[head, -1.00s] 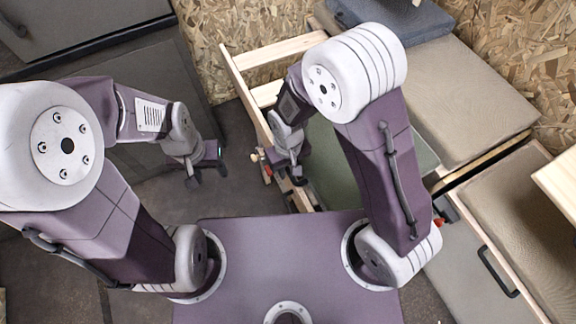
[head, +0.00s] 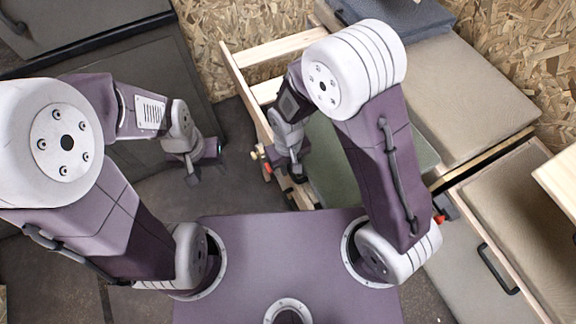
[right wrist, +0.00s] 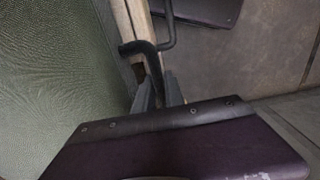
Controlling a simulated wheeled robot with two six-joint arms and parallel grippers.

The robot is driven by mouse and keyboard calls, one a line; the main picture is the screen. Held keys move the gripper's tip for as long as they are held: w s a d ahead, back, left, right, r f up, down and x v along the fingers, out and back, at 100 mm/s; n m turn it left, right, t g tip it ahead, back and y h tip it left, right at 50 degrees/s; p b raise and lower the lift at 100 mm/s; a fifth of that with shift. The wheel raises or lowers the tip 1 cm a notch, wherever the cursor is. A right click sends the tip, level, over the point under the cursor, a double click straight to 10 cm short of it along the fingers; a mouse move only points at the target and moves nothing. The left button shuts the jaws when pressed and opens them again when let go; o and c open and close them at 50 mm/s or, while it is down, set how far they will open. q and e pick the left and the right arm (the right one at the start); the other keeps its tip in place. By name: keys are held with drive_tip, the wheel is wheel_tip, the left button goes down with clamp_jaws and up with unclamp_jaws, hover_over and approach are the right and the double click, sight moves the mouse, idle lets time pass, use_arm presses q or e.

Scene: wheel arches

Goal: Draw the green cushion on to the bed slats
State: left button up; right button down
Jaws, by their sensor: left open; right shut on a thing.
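The green cushion (head: 334,165) lies on the wooden bed frame, partly hidden behind my right arm. It also fills the left of the right wrist view (right wrist: 50,70). Pale bed slats (head: 268,92) show bare at the frame's far left end. My right gripper (head: 296,172) is at the frame's near edge, beside the cushion. In the right wrist view its fingers (right wrist: 158,92) are shut on a black bent handle (right wrist: 140,48) by the wooden rail. My left gripper (head: 205,172) is open and empty above the floor, left of the frame.
A beige cushion (head: 465,95) lies right of the green one, with a blue-grey cushion (head: 405,25) behind. A wooden drawer unit with a black handle (head: 497,270) stands at the right. Dark cabinets (head: 90,30) are at the left. Grey floor (head: 210,205) is clear between.

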idle(0.9)
drive_tip(key=c, duration=1.3)
unclamp_jaws()
drive_tip(key=shift+c, duration=0.2)
wheel_tip(320, 180, up, 9)
drive_tip(key=p, duration=0.5)
